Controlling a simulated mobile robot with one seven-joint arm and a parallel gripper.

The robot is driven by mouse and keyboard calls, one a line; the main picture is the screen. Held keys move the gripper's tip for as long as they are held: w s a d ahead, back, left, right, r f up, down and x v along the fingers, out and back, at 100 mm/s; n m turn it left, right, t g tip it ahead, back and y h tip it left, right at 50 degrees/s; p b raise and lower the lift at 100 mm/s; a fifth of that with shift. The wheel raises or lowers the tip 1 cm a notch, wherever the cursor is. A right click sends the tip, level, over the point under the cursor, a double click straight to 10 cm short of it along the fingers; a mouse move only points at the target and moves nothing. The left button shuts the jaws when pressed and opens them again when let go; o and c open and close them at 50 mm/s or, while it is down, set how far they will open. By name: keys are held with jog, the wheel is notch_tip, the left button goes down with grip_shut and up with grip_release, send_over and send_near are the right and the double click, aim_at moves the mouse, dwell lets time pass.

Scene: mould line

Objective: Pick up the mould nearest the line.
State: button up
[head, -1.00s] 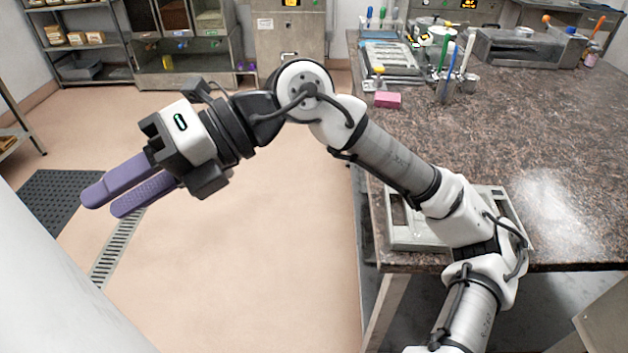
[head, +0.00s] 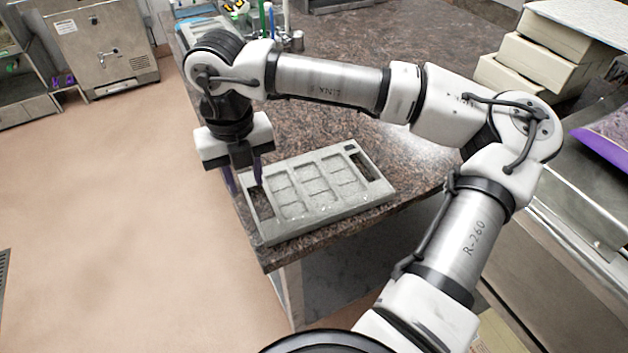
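The mould (head: 335,209) is a grey rectangular tray with several shallow cavities and a slot near each short end. It lies flat on the near left corner of the dark speckled counter. My gripper (head: 245,186) points down at its left end. One purple finger is outside the left rim and the other is at the left slot, so they straddle that rim. The fingers stand apart; I see no clear contact with the rim. The lower tip of the outer finger is partly hidden.
The counter (head: 425,120) has free room behind the mould. Upright tools (head: 272,22) stand at its back left. Cream blocks (head: 540,65) are stacked at the right, near a metal unit with a purple-edged item (head: 605,148). The floor at left is clear.

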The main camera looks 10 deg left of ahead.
aim_at(250, 203)
jog(key=shift+w+a+f+p, duration=0.15)
jog(key=shift+f+p, duration=0.5)
jog(key=shift+f, duration=1.2)
jog(key=shift+w+f+p, duration=0.1)
jog(key=shift+f+p, duration=0.55)
jog(key=shift+f, duration=1.2)
jog(key=shift+c, duration=0.3)
grip_shut()
